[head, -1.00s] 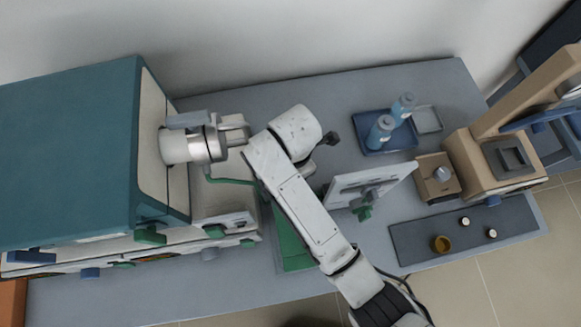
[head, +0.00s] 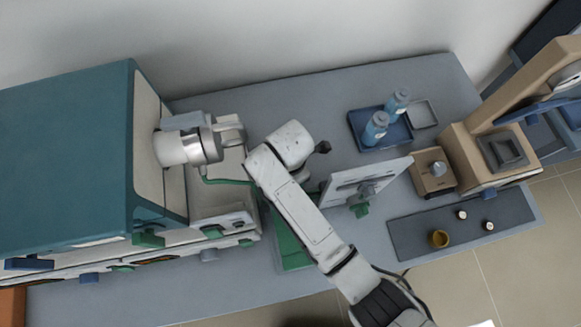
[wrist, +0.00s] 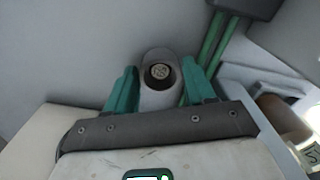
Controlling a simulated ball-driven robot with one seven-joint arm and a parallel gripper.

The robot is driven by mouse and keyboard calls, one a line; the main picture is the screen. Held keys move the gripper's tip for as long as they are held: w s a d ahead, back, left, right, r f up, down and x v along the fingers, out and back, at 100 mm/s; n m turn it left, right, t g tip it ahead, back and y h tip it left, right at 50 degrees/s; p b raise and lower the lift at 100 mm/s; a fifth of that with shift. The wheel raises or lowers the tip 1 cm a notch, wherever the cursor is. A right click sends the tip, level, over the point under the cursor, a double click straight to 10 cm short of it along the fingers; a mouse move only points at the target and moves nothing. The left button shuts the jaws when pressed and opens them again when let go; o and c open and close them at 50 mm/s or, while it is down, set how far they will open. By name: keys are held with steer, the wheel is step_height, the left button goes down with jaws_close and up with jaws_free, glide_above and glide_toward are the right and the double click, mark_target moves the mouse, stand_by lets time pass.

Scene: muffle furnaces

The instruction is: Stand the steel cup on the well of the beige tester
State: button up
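In the wrist view the steel cup (wrist: 151,97) is a grey rounded vessel with a dark round mouth and a pale disc inside. The green fingers of my gripper (wrist: 160,88) stand close against both sides of it, with no clear gap, so it looks held. In the head view my arm reaches left to the front of the teal furnace; the fingers and cup are hidden there. The beige tester (head: 462,150) stands at the right end of the bench, with a raised tan arm. Its dark square well (head: 503,150) is uncovered.
The teal furnace (head: 65,150) fills the left. A white upright panel (head: 345,187) stands mid-bench before the tester. Blue bottles stand in a blue tray (head: 362,138) behind it. A dark mat (head: 410,238) with small pots lies at front right. Green rods (wrist: 212,48) rise beyond my gripper.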

steer(key=shift+o, duration=1.1)
steer(key=shift+r, duration=0.15)
